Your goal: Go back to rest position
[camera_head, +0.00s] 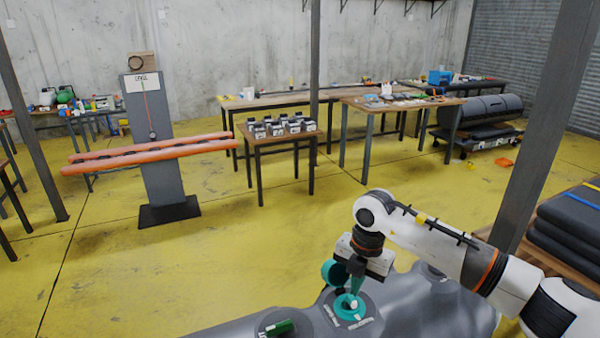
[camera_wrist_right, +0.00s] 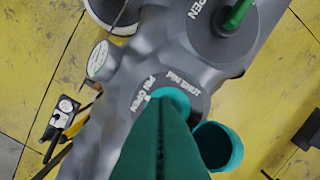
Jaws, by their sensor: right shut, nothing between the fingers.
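My right gripper (camera_head: 353,290) comes down from the right over the grey inflatable tube (camera_head: 232,331). Its teal fingers are shut and empty, with their tips at or just above a round valve (camera_head: 338,312) marked "PIN SHUT" and "PIN OPEN"; I cannot tell if they touch it. In the right wrist view the gripper (camera_wrist_right: 160,120) covers most of the valve's middle, and a teal cup-shaped cap (camera_wrist_right: 220,146) sits beside it. A second valve with a green handle (camera_head: 279,328) lies to the left. My left gripper is not in view.
A dark metal post (camera_head: 552,120) and a table with folded dark boats (camera_head: 570,225) stand close on the right. Behind are a small table of devices (camera_head: 280,137), long worktables, and a gauge stand (camera_head: 150,130) with orange tubes. Yellow floor between is clear.

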